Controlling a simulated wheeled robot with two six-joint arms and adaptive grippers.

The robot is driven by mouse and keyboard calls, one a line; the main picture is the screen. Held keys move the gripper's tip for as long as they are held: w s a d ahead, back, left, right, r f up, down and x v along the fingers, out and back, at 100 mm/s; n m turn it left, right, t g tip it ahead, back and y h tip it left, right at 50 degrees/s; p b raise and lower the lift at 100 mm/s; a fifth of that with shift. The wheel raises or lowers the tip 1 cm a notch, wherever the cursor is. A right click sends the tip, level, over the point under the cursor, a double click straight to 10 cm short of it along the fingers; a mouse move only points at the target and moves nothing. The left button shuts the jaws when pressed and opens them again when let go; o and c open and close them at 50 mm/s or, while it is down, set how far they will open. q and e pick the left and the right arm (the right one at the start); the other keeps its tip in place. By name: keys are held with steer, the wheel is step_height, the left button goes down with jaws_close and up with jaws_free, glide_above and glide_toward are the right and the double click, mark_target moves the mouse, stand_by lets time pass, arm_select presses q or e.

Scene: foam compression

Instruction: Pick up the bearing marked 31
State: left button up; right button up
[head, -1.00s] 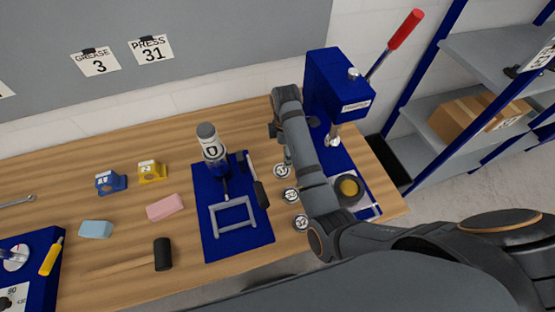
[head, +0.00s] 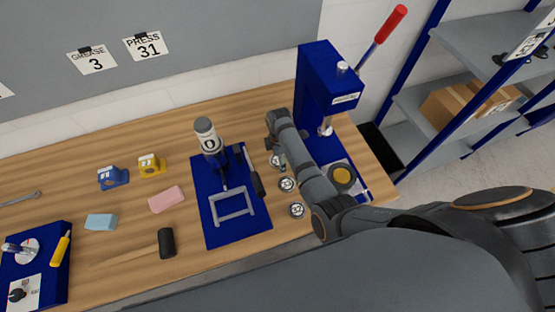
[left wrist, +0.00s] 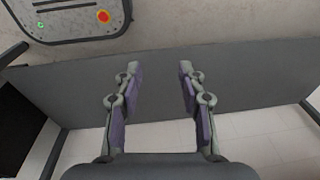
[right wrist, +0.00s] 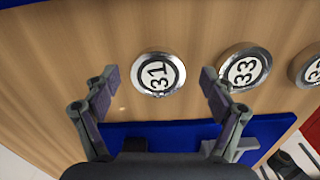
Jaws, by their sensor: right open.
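The bearing marked 31 (right wrist: 157,74) is a round metal ring with a white numbered face, lying flat on the wooden bench. In the right wrist view it sits between my right gripper's (right wrist: 159,80) spread fingers, level with the tips. The fingers are open and hold nothing; I cannot tell how high they are above the bench. In the head view the farthest bearing (head: 280,161) of the row appears to be this one, partly hidden by my right arm. My left gripper (left wrist: 159,66) is open and empty, away from the bearings.
A bearing marked 33 (right wrist: 243,68) lies just right of it, with another bearing (right wrist: 312,72) beyond. A blue mat (head: 208,220) with tools is left of the row. A blue press (head: 318,80) with a red lever stands to the right.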

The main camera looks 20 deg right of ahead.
steer(key=shift+w+f, duration=0.1)
steer(key=shift+f, duration=0.1)
steer(key=c, duration=1.4)
arm_select(q)
steer(key=shift+s+f, duration=0.1)
steer(key=shift+s, duration=0.35)
arm_select(e)
steer(key=shift+r, duration=0.15)
